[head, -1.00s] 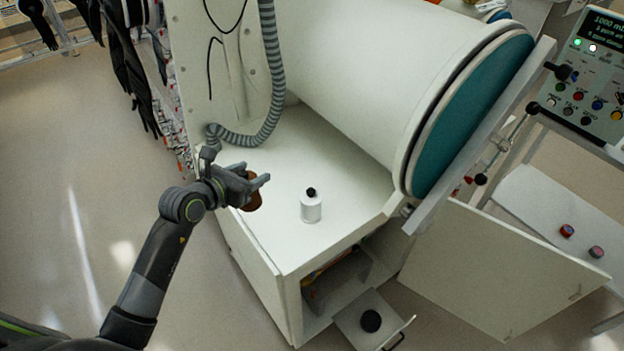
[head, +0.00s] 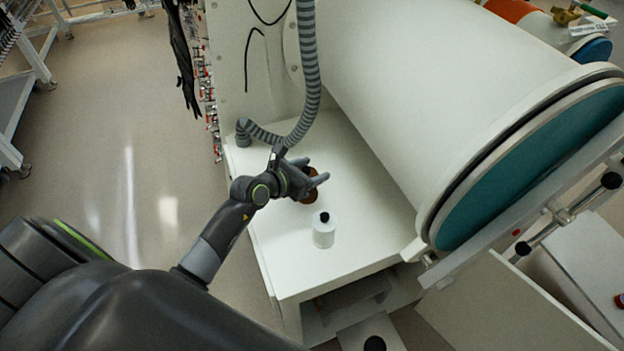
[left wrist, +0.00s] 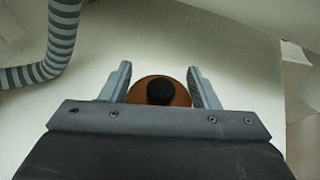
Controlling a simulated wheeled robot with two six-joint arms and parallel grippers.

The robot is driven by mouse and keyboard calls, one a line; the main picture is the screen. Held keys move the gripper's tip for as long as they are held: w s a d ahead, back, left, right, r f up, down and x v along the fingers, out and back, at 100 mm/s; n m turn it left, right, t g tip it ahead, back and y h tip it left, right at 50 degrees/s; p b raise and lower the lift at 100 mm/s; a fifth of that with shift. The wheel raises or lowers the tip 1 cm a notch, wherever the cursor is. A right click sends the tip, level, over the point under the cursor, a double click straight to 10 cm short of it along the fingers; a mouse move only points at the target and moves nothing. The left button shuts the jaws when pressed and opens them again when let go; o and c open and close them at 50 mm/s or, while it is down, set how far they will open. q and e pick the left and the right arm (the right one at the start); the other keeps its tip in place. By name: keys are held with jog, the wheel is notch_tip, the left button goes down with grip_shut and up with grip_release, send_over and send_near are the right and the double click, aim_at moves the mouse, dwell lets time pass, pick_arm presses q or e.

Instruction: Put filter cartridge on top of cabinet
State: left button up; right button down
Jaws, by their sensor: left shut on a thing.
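My left gripper (head: 312,180) is shut on a brown, round, black-capped bottle (head: 309,194) over the white cabinet top (head: 350,251). In the left wrist view the bottle (left wrist: 141,92) sits between the two fingers (left wrist: 160,88), seen from above. I cannot tell whether it touches the cabinet top. A round black thing (head: 375,344) shows in the open drawer at the bottom edge; it may be the filter cartridge, but I cannot tell. My right gripper is not in view.
A white bottle with a black cap (head: 323,232) stands on the cabinet top, close to the held bottle. A grey ribbed hose (head: 308,80) hangs behind the gripper. The big white cylinder (head: 400,90) with a teal end overhangs at right. An open white door (head: 490,305) stands below it.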

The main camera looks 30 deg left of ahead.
pick_arm(q)
jog(key=shift+f, duration=1.55)
jog(key=shift+f+b, duration=0.2)
jog(key=shift+b, duration=0.1)
jog(key=o, duration=1)
jog(key=shift+o, duration=0.2)
jog(key=shift+r, duration=0.1)
